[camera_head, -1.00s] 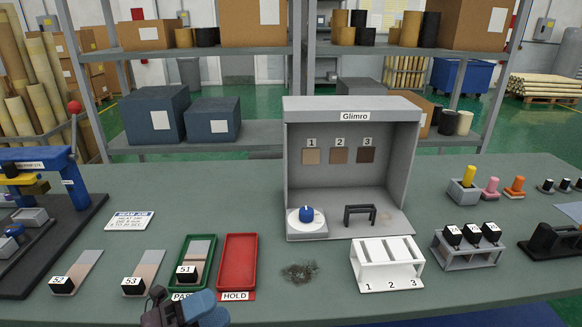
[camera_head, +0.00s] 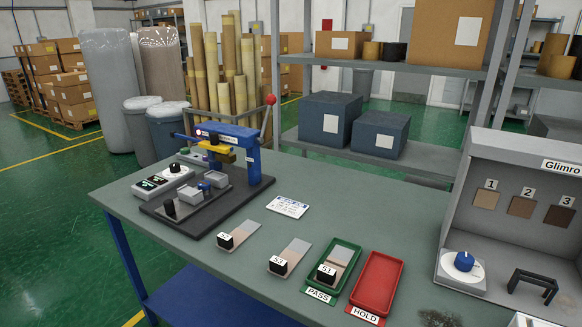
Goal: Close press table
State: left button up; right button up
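The press (camera_head: 225,142) stands at the left end of the workbench, with a blue frame and a yellow part under its arm. Its lever ends in a red ball (camera_head: 271,99) at the upper right. A black base plate (camera_head: 232,212) carries it. Grey blocks, one with a blue knob (camera_head: 204,187), sit on the base in front of the yellow part. Whether these belong to the press table, and its exact position, I cannot tell. A control box (camera_head: 162,182) with green displays and a black knob stands at the base's left. Neither of my grippers is in view.
Several strips with black numbered blocks (camera_head: 279,265) lie in front; one sits in the green PASS tray (camera_head: 347,246). The red HOLD tray (camera_head: 377,284) is beside it. A white card (camera_head: 288,207) lies behind. The grey Glimro booth (camera_head: 455,215) stands right.

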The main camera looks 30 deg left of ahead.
aim_at(189, 201)
jog(key=u, duration=1.7)
